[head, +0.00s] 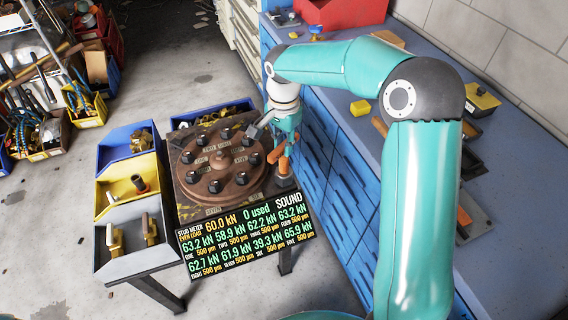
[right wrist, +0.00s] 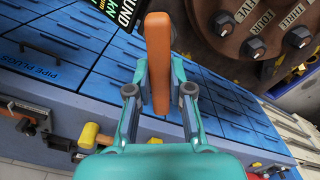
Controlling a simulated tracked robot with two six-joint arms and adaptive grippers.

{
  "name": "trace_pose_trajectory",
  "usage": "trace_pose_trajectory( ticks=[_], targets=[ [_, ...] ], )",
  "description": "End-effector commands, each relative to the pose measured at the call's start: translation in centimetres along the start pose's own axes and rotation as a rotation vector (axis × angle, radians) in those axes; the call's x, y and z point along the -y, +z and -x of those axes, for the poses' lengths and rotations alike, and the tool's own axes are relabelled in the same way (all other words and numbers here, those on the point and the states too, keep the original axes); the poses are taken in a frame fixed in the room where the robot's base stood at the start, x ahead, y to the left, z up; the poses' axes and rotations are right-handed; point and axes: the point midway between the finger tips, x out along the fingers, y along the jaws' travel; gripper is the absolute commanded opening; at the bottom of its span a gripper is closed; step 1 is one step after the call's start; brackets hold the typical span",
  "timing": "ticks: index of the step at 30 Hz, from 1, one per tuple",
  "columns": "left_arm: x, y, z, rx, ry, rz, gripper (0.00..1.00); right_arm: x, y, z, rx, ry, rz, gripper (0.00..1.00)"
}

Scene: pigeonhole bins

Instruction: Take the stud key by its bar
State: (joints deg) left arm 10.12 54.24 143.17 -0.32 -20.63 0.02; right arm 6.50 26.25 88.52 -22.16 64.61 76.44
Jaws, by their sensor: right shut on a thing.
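The stud key shows as an orange bar (head: 278,150) at the right edge of the round brown flange (head: 188,182). My right gripper (head: 287,137) comes down from above and is shut on this bar. In the right wrist view the orange bar (right wrist: 158,45) stands between the two fingertips (right wrist: 159,80), which close on it from both sides. The lower part of the key is hard to make out near a dark block (head: 284,181). My left gripper is not in view.
Dark studs with small labels ring the flange. A stud meter panel (head: 246,236) fronts its stand. Blue, yellow and grey bins (head: 101,232) stand at the left. A blue drawer cabinet (head: 322,170) with a cluttered top is close on the right. Open floor lies behind.

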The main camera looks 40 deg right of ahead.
Motion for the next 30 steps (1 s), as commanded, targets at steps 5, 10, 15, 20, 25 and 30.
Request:
trace_pose_trajectory(
  ticks=[5, 10, 15, 20, 25, 30],
  targets=[
    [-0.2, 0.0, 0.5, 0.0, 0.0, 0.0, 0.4, 0.0, 0.0, 0.7, -0.001, -0.002, 0.0, 0.0],
    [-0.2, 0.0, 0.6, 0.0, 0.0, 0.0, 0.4, 0.0, 0.0, 0.9, -0.001, -0.002, -0.001, 0.0],
    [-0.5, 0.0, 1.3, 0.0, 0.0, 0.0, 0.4, 0.0, -0.1, 1.8, -0.001, -0.002, -0.001, 0.0],
    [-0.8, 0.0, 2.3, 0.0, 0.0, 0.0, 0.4, 0.0, -0.1, 3.1, -0.001, -0.002, -0.001, 0.0],
    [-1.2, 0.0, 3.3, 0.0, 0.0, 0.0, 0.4, 0.0, -0.1, 4.4, -0.001, -0.002, -0.001, 0.0],
    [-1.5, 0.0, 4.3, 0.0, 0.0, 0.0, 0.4, 0.0, -0.1, 5.8, -0.001, -0.002, -0.002, 0.0]
  ],
)
